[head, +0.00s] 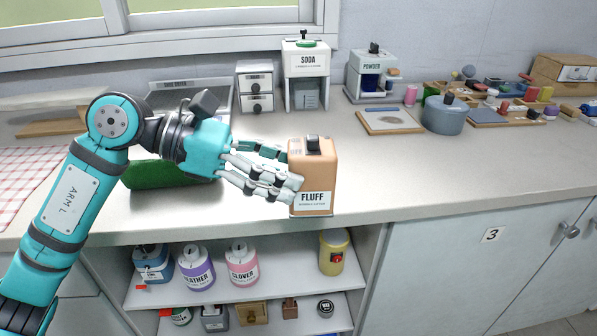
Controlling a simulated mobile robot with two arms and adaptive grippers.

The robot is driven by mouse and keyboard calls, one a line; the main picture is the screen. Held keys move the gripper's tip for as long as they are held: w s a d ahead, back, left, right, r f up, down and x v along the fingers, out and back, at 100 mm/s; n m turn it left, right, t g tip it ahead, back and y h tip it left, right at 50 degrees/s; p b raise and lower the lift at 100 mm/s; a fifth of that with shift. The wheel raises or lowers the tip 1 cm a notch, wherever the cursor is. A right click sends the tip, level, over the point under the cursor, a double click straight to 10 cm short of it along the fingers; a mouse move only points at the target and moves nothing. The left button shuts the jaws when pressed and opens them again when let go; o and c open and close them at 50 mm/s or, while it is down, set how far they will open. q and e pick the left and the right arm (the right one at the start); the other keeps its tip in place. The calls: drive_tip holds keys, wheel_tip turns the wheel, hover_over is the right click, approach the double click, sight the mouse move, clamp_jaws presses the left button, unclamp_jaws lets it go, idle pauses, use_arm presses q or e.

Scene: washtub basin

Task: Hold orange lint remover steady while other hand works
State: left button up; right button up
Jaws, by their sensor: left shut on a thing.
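The orange lint remover (320,172), a boxy orange body with a black part on top and a white label reading FLUFF, stands upright at the front edge of the counter in the head view. My left gripper (291,172) reaches in from the left and is shut on its left side. One pale finger group lies across the front of its left edge, and the darker far finger reaches behind it. The far finger's contact is hidden by the body. My right gripper is out of view.
A soda dispenser (306,72), a small drawer unit (256,88) and a powder dispenser (371,78) stand behind on the counter (400,175). A grey-blue pot (449,115) is to the right. Open shelves with several bottles lie below. The counter right of the lint remover is clear.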

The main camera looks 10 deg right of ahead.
use_arm(q)
drive_tip(key=shift+w+d+f, duration=0.15)
drive_tip(key=shift+w+f, duration=0.45)
drive_tip(key=shift+w, duration=1.95)
drive_tip(key=shift+w+d+f, duration=0.2)
drive_tip(key=shift+w+f, duration=0.35)
drive_tip(key=shift+w, duration=2)
drive_tip(key=shift+w+d+f, duration=0.15)
drive_tip(key=shift+w+f, duration=0.45)
drive_tip(key=shift+w, duration=1.95)
drive_tip(key=shift+w+f, duration=0.1)
drive_tip(key=shift+w, duration=0.15)
drive_tip(key=shift+f, duration=0.2)
drive_tip(key=shift+f, duration=0.3)
drive_tip(key=shift+f, duration=0.1)
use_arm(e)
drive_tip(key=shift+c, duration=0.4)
